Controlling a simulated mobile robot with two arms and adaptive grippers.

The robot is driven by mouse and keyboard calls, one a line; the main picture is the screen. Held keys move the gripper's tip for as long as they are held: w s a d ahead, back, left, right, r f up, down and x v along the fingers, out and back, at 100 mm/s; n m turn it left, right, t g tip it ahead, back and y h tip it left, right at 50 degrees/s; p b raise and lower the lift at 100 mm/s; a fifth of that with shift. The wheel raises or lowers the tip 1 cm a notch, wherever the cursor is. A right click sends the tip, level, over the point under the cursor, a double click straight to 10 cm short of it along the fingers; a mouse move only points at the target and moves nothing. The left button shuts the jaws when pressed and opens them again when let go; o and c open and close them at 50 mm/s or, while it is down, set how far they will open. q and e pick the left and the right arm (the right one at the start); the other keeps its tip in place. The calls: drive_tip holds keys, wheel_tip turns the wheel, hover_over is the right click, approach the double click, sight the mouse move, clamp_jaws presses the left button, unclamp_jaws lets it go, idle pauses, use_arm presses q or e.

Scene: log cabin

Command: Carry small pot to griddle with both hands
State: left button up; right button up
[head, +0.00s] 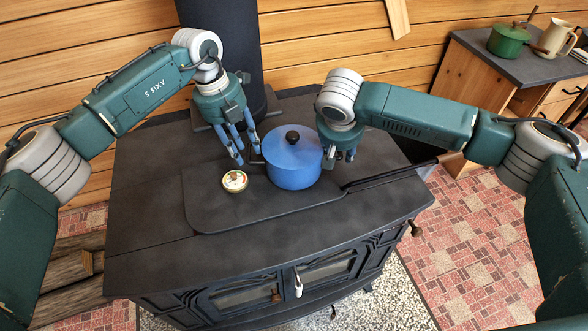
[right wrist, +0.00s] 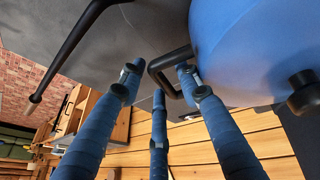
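The small blue pot (head: 293,160) with a black lid knob stands upright on a dark flat plate (head: 215,205) on top of the black stove. I cannot tell whether this plate is the griddle. My left gripper (head: 246,155) is at the pot's left side, fingers spread and pointing down near the left handle, with no clear grip. My right gripper (head: 342,155) is at the pot's right side. In the right wrist view, its blue fingers (right wrist: 158,78) are apart on either side of the pot's black loop handle (right wrist: 165,75), with a gap visible; the pot's wall (right wrist: 250,45) is beside them.
A small round gauge (head: 234,181) sits left of the pot. A long black rod (head: 390,174) lies to its right, over the stove edge. The stovepipe (head: 222,45) rises behind. A side counter at the back right holds a green pot (head: 508,40) and a jug (head: 557,37).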

drive_tip(key=shift+r, duration=0.15)
use_arm(q)
wheel_tip(320, 180, up, 9)
drive_tip(key=a, duration=0.2)
use_arm(e)
drive_tip(key=v, duration=1.1)
drive_tip(key=shift+s+r, duration=0.15)
drive_tip(key=shift+r, duration=0.2)
use_arm(q)
drive_tip(key=shift+s+r, duration=0.1)
use_arm(e)
drive_tip(key=shift+a, duration=0.1)
